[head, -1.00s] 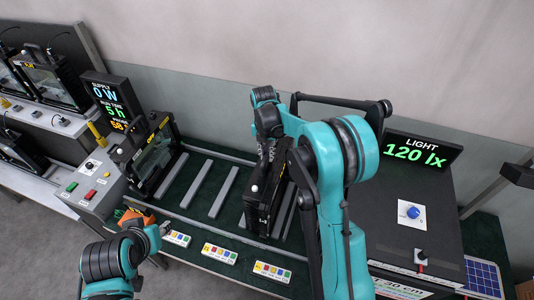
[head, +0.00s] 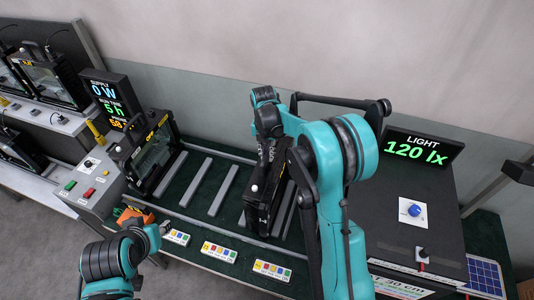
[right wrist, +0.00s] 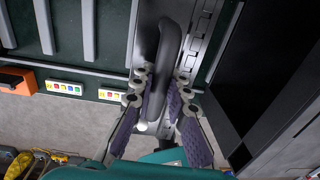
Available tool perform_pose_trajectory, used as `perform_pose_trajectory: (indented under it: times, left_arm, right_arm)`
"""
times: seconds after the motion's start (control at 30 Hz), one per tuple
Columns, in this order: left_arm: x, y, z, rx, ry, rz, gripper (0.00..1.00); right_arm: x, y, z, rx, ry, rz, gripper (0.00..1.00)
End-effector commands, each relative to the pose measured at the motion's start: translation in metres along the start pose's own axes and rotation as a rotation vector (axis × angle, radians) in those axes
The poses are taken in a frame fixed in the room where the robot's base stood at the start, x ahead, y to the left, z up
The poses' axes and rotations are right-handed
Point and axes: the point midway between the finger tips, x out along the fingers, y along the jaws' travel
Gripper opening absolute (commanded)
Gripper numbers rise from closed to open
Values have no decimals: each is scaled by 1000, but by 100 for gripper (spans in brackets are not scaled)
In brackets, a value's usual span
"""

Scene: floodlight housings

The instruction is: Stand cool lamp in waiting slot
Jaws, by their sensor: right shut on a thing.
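The lamp, a black floodlight housing (head: 259,205), is upright among the grey rails of the green bench, toward their right end. My right arm hides part of it in the head view. My right gripper (right wrist: 158,82) is shut on the lamp's dark curved handle (right wrist: 168,48), with one finger on each side of it. Grey rails (head: 196,181) divide the bench into parallel slots. I cannot tell whether the lamp's base rests on the bench. My left gripper (head: 160,232) is low at the front left; its fingers are too unclear to judge.
Another floodlight (head: 153,160) stands at the bench's left end beside a grey button box (head: 88,183). A dark box with a blue knob (head: 412,211) and a light readout (head: 421,151) stand at the right. Coloured label strips (head: 219,252) line the front edge. Several left slots look empty.

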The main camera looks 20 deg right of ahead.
Motion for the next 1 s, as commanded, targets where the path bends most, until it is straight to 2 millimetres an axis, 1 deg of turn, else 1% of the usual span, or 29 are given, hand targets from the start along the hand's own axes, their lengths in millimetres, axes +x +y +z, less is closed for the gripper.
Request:
perform_pose_trajectory:
  times: [0.27, 0.7, 1.0]
  left_arm:
    - [0, 0, 0, 0, 0, 0, 37]
    - [6, 0, 4, 0, 0, 0, 37]
    - [7, 0, 5, 0, 0, 0, 37]
  right_arm:
    - [-1, 0, 0, 0, 0, 0, 0]
    - [6, -1, 0, 0, 0, 0, 0]
    - [6, -1, 0, 0, 0, 0, 0]
